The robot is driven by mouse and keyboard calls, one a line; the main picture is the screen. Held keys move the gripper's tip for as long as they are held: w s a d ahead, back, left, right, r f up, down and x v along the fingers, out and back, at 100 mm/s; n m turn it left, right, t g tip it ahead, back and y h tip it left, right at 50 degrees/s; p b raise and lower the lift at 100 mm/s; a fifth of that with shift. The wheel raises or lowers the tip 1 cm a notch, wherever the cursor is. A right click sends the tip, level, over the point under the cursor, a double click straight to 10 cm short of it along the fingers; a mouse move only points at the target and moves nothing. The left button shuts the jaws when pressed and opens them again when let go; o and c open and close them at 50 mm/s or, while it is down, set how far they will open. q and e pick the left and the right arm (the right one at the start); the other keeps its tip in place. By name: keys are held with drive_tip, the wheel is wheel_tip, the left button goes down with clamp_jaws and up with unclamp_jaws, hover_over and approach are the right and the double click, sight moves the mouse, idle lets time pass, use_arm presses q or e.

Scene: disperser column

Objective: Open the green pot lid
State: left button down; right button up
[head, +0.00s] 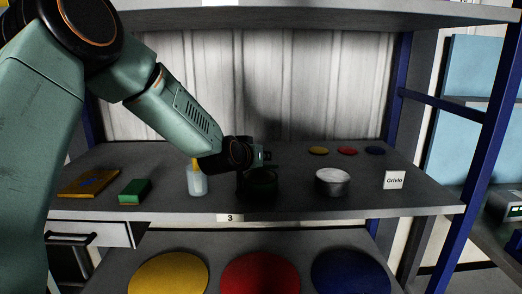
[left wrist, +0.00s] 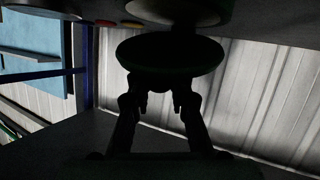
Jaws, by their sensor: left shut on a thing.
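My left gripper (head: 264,158) is above the dark pot (head: 258,190) in the middle of the shelf. In the left wrist view my left gripper (left wrist: 160,103) is shut on the knob of a dark round lid (left wrist: 170,55). The lid is in deep shadow, with only a faint green tint at its rim. Beyond the lid, the dark rounded shape of the pot (left wrist: 180,12) shows at the top of the left wrist view. The lid looks apart from the pot there, but the size of the gap is unclear. My right gripper is not in view.
A bottle (head: 197,180) stands close left of the pot, and a silver pot (head: 332,183) stands to its right. A green block (head: 134,191), a brown-yellow tray (head: 90,183) and a white card (head: 394,180) are farther out. Small yellow, red and blue discs lie behind.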

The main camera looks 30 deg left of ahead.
use_arm(q)
drive_tip(key=shift+w+a+r, duration=0.2)
drive_tip(key=shift+w+r, duration=0.15)
drive_tip(key=shift+r, duration=0.1)
drive_tip(key=shift+w+a+r, duration=0.2)
drive_tip(key=shift+w+r, duration=0.1)
drive_tip(key=shift+r, duration=0.15)
drive_tip(key=shift+w+a+r+p, duration=0.15)
drive_tip(key=shift+w+a+r, duration=0.15)
drive_tip(key=shift+w, duration=0.15)
drive_tip(key=shift+w+a+r+p, duration=0.15)
drive_tip(key=shift+w+r, duration=0.1)
drive_tip(key=shift+w, duration=0.15)
drive_tip(key=shift+w+a+r, duration=0.3)
drive_tip(key=shift+w+a, duration=0.05)
drive_tip(key=shift+w, duration=0.2)
drive_tip(key=shift+w+f, duration=0.1)
drive_tip(key=shift+f, duration=0.05)
